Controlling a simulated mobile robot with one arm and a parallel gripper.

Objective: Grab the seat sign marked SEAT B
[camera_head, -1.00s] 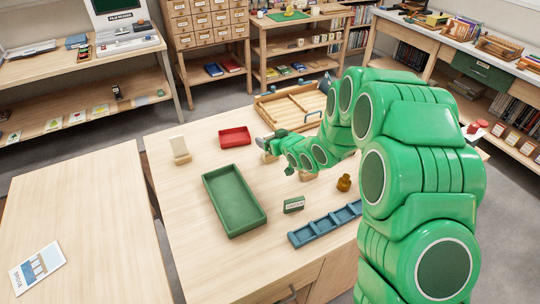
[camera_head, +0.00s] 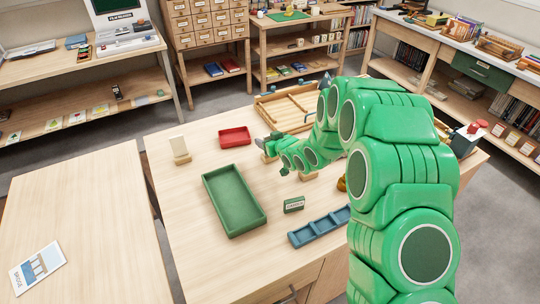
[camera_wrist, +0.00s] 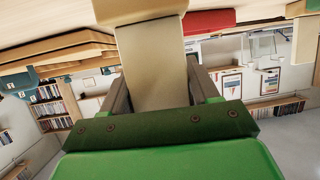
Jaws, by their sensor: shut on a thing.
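The sign's wooden base (camera_wrist: 130,12) shows at the top of that view. No lettering shows on the held side, so I cannot tell which seat it names. A second pale sign (camera_head: 179,145) stands on a wooden base at the table's left. Another wooden base (camera_head: 309,176) shows partly below my arm.
A wooden tray (camera_head: 290,106) is at the back. The table's front left is clear.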

